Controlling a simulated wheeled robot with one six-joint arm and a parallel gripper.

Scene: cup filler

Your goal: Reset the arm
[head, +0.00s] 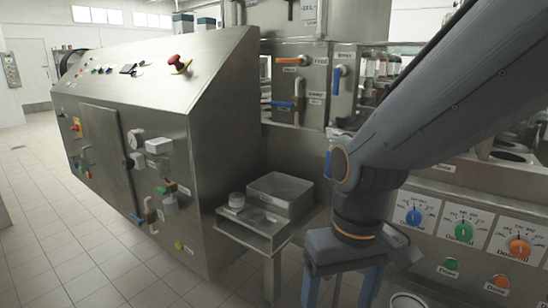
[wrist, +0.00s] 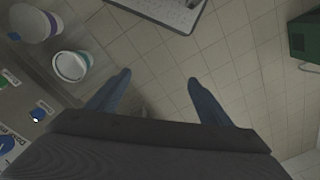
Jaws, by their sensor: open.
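My gripper (head: 341,287) hangs from my grey arm at the lower right of the head view and points down, with its blue fingers well apart. In the wrist view my gripper (wrist: 160,88) shows two blue fingers spread wide with only tiled floor between them. It is open and empty. The fingertips are cut off by the bottom edge of the head view.
A steel machine with a red emergency button (head: 180,63) stands on the left. A metal tray (head: 281,193) sits on a small shelf. Dials (head: 464,231) line the right panel. A white tub (wrist: 72,66) is near the gripper; a green box (wrist: 304,36) is far right.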

